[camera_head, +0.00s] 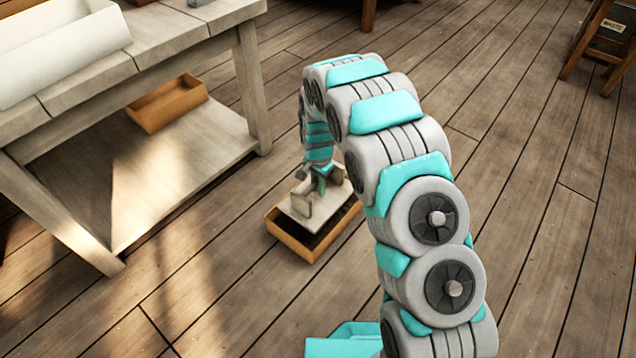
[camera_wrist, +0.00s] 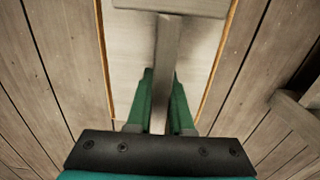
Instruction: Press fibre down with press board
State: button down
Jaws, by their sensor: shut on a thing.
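The press board (camera_head: 301,208) is a pale wooden plate with upright pieces and a handle bar. It sits over a small open wooden crate (camera_head: 287,242) on the floor in the head view. Dark matter, perhaps the fibre (camera_head: 322,240), shows inside the crate at the board's near side; the rest is hidden. My gripper (camera_head: 321,180) points down above the board. In the wrist view, the green fingers of my gripper (camera_wrist: 161,80) are shut on the board's handle bar (camera_wrist: 168,45), one on each side. I cannot tell how firmly the board touches the fibre.
A wooden bench (camera_head: 180,47) with a lower shelf stands to the left, holding a pale box (camera_head: 60,50) on top. An empty-looking wooden tray (camera_head: 168,104) lies on the shelf. The plank floor around the crate is clear.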

aim_at(318, 197)
jog(key=shift+f+b, duration=0.3)
jog(key=shift+f, duration=2.5)
jog(key=shift+f+b, duration=0.45)
jog(key=shift+f, duration=2.15)
dwell(0.8)
jog(key=shift+s, duration=0.1)
jog(key=shift+r+p, duration=1.25)
jog(key=shift+r, duration=4.55)
